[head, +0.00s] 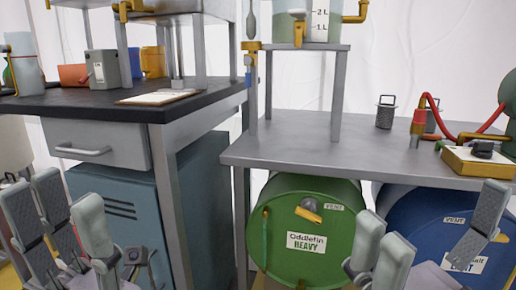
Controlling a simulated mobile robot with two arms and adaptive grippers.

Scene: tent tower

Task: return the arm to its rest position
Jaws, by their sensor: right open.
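My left gripper (70,208) is at the lower left, in front of the teal cabinet. Its grey padded fingers point up and stand apart, with nothing seen between them. My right gripper (432,225) is at the lower right, in front of the green and blue drums. Its fingers are spread wide and empty. Both grippers are low in the picture, below the tabletops. The arms behind them are mostly out of view, and the picture does not show which arm the task means.
A grey metal table (300,150) stands at the right, above a green drum (335,255) and a blue drum (415,215). A black-topped bench (60,103) with a drawer (95,145) and a teal cabinet (130,190) stands at the left. A yellow box with red hose (470,163) lies near the table's right edge.

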